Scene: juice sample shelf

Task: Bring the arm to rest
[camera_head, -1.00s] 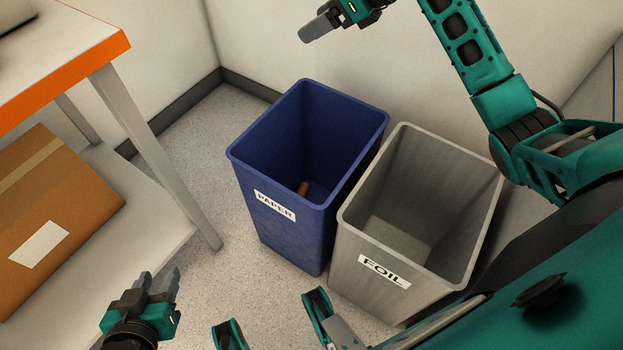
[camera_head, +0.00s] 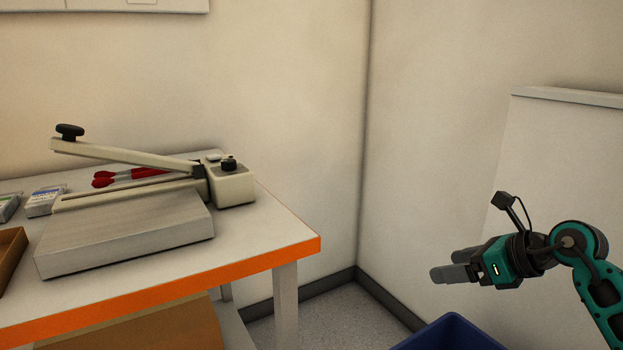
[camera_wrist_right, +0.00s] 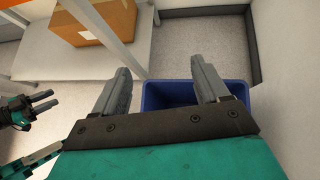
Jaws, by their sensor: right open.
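My right gripper (camera_head: 455,273) is at the right of the head view, its grey fingers pointing left. It is above the blue bin (camera_head: 458,335), whose rim just shows at the bottom edge. In the right wrist view my right gripper (camera_wrist_right: 162,75) has its two fingers well apart with nothing between them. The blue bin (camera_wrist_right: 181,92) lies below and beyond the fingers there. My left gripper (camera_wrist_right: 45,100) shows at the left edge of the right wrist view, its two fingers a little apart and empty. It is out of the head view.
A white table (camera_head: 270,234) with an orange edge stands at left, carrying a lever sealer (camera_head: 125,235), red-handled tools (camera_head: 125,177) and small packs (camera_head: 45,200). A cardboard box (camera_wrist_right: 95,22) lies on its lower shelf. Walls close the corner. Air between table and right gripper is clear.

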